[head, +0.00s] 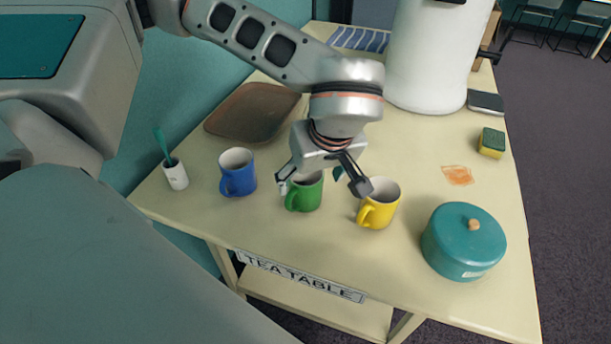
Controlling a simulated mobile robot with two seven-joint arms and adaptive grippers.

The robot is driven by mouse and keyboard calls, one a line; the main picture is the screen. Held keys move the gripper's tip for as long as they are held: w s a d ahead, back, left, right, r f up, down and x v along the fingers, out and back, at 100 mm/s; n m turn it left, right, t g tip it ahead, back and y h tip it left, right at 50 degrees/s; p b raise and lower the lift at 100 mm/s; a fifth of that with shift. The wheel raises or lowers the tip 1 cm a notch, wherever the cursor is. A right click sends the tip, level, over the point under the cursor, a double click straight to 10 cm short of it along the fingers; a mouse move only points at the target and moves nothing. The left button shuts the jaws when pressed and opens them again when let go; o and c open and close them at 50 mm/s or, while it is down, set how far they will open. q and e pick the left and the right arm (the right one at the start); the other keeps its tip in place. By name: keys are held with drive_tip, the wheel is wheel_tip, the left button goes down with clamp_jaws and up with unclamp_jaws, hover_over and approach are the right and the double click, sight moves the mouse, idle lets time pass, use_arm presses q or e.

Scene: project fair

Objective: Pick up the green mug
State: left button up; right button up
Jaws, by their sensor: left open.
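The green mug (306,193) stands upright on the tea table, between a blue mug (238,175) on its left and a yellow mug (379,205) on its right. My left gripper (322,186) is open above and just behind the green mug. One finger is by the mug's left rim and the other reaches down close to the yellow mug. The gripper hides part of the green mug's rim. I cannot tell whether a finger touches either mug. My right gripper is not in view.
On the cream table (300,237) a teal pot (464,241) stands front right. A sponge (492,142), a white urn (432,60) and a brown tray (252,112) lie farther back. A white cup (175,175) holding a teal utensil stands at the left edge.

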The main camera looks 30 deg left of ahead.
use_arm(q)
drive_tip(key=shift+w+a+r, duration=0.2)
drive_tip(key=shift+w+a, duration=0.1)
drive_tip(key=shift+w+a+f, duration=0.1)
drive_tip(key=shift+w+a, duration=0.05)
drive_tip(key=shift+w, duration=0.05)
drive_tip(key=shift+a+f, duration=0.15)
drive_tip(key=shift+f, duration=0.45)
drive_tip(key=x, duration=0.6)
drive_tip(key=shift+w+a+f+p, duration=0.1)
drive_tip(key=shift+w+a+p, duration=0.05)
drive_tip(key=shift+a+p, duration=0.15)
drive_tip(key=c, duration=1.4)
